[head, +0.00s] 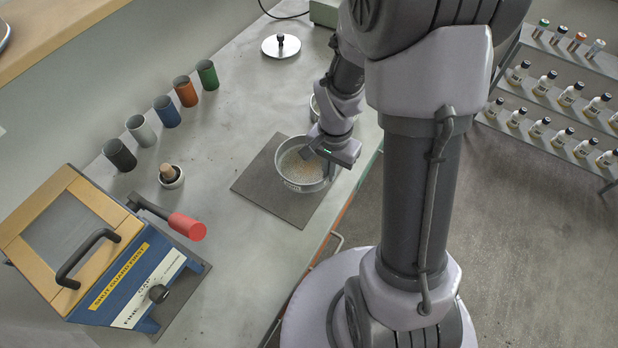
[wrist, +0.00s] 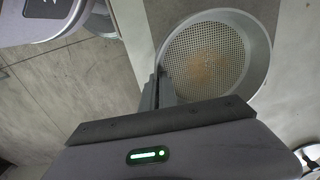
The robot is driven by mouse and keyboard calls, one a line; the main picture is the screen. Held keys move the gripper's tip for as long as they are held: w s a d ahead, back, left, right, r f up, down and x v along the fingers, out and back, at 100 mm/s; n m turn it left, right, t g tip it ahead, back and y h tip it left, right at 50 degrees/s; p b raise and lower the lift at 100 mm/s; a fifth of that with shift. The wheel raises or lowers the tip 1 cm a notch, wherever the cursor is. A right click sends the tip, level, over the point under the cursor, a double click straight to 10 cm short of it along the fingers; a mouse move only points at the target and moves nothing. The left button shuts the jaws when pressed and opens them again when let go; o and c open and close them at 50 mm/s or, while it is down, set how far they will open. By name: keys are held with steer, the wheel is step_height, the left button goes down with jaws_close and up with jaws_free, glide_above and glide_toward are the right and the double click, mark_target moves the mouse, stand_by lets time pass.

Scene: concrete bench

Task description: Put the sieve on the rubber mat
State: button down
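The sieve (head: 303,186) is a round metal pan with a perforated floor and some tan grains in it. It is over the right part of the dark rubber mat (head: 262,192); I cannot tell whether it rests on the mat or hangs just above it. My gripper (head: 309,152) is at the sieve's right rim. In the wrist view the fingers (wrist: 160,78) look closed on the wall of the sieve (wrist: 205,58), one on each side. Part of the mat (wrist: 168,12) shows beyond the sieve there. The gripper body hides part of the rim.
Several coloured cups (head: 168,112) stand in a row at left, with a small wooden-handled item (head: 171,176) near them. A blue machine (head: 110,255) with a red-handled lever stands front left. A metal lid (head: 281,46) lies at the back. A bottle rack (head: 560,95) stands at right.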

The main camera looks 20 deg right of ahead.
mark_target(311, 176)
steer(key=w+a, duration=0.2)
steer(key=a, duration=0.1)
steer(key=shift+a+f+b, duration=0.2)
steer(key=shift+a+b, duration=0.05)
steer(key=shift+b, duration=0.05)
steer(key=shift+w+a+f+b, duration=0.15)
steer(key=shift+f+b, duration=0.4)
steer(key=shift+f, duration=0.35)
steer(key=shift+w+a+f+b, duration=0.15)
steer(key=shift+f+b, duration=0.35)
steer(key=shift+f, duration=0.35)
steer(key=shift+s, duration=0.1)
steer(key=shift+f, duration=0.25)
steer(key=c, duration=1.7)
jaws_free()
steer(key=shift+r, duration=0.1)
